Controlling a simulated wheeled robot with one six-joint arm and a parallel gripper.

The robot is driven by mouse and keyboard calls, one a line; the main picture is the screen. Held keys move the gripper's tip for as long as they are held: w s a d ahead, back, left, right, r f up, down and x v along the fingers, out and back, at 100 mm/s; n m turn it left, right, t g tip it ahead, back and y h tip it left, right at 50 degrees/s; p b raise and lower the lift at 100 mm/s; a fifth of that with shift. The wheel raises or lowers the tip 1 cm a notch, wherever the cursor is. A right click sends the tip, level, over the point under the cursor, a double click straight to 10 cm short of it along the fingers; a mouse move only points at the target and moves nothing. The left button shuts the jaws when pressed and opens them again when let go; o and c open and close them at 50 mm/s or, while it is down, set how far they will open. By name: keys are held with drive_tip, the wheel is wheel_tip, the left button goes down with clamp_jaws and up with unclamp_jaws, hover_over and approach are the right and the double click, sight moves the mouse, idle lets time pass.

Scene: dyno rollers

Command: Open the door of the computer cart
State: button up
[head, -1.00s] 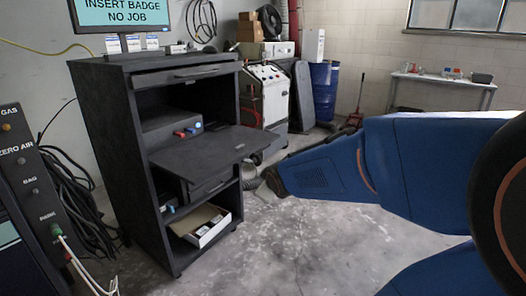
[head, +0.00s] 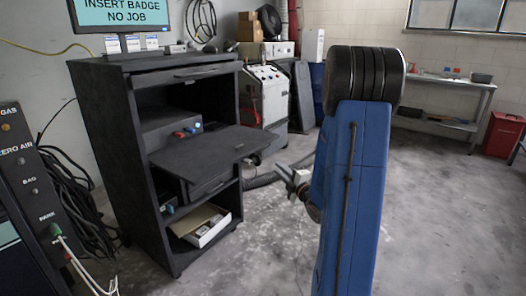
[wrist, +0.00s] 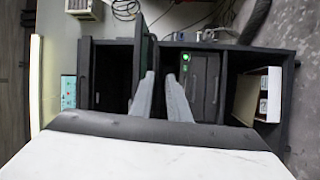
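The computer cart (head: 110,140) is a tall dark cabinet on the left, with a monitor (head: 125,15) on top. Its front compartments stand open to view. A flat dark panel (head: 208,145) juts out level from its middle; I cannot tell if this is the door or a shelf. Below it, the wrist view shows a dark unit with a green light (wrist: 186,57). My gripper (head: 290,178) is right of the cart, apart from it, facing its front. In the wrist view its two fingers (wrist: 163,92) are spread, with nothing between them.
An open box (head: 203,226) lies on the cart's bottom shelf. A control post (head: 25,165) and coiled black cables stand left. A grey-white machine (head: 268,95) is behind. A bench (head: 440,95) and red bin (head: 503,135) are at right. The floor before the cart is clear.

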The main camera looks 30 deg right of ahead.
drive_tip(key=shift+n+t, duration=0.5)
drive_tip(key=shift+t, duration=0.1)
drive_tip(key=w, duration=0.5)
drive_tip(key=w+d+r, duration=0.1)
drive_tip(key=w, duration=0.4)
drive_tip(key=w+d+r, duration=0.1)
drive_tip(key=w, duration=0.5)
clamp_jaws()
idle(0.9)
